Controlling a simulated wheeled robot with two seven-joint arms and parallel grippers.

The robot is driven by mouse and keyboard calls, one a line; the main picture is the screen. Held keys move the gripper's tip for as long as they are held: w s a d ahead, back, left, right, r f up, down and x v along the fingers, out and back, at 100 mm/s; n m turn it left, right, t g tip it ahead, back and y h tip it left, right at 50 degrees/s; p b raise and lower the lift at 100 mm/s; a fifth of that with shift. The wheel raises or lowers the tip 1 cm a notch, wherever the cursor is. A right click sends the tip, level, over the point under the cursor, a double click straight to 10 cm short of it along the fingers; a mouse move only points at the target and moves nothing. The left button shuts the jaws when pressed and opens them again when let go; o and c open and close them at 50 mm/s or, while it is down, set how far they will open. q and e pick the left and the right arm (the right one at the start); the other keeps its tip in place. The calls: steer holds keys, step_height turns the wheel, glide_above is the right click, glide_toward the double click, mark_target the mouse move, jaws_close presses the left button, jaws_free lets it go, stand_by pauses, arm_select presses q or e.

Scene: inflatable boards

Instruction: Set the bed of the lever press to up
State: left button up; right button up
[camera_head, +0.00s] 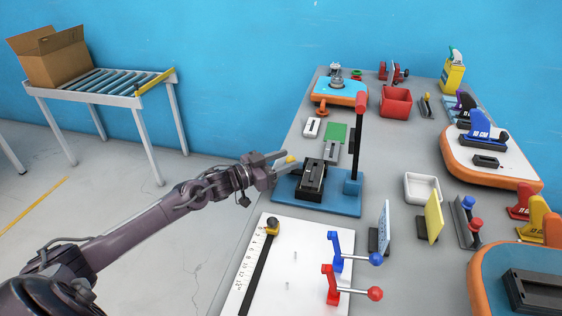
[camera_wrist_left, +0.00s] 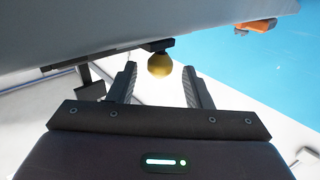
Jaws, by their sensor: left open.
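The lever press stands on a blue base plate (camera_head: 335,204) at the table's left edge. It has a black bed block (camera_head: 311,183), a dark upright post (camera_head: 356,140) and a red handle (camera_head: 350,95). A yellow knob (camera_head: 290,159) shows at my left gripper's tips. My left gripper (camera_head: 284,163) is open at the left of the press. In the left wrist view the yellow ball knob (camera_wrist_left: 160,65) lies between the open fingertips (camera_wrist_left: 160,78), with a gap visible on each side. The bed's height is hard to tell. My right gripper is not in view.
A white board (camera_head: 290,265) with a black slider and red and blue levers (camera_head: 338,250) lies in front of the press. A white tray (camera_head: 422,188) and upright cards (camera_head: 434,217) stand to the right. Floor is clear left of the table.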

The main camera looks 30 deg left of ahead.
arm_select(q)
steer(key=shift+s+a+f, duration=0.15)
steer(key=shift+s+a, duration=0.15)
steer(key=shift+s, duration=0.2)
steer(key=v, duration=0.6)
steer(key=shift+s+a, duration=0.15)
steer(key=shift+s, duration=0.15)
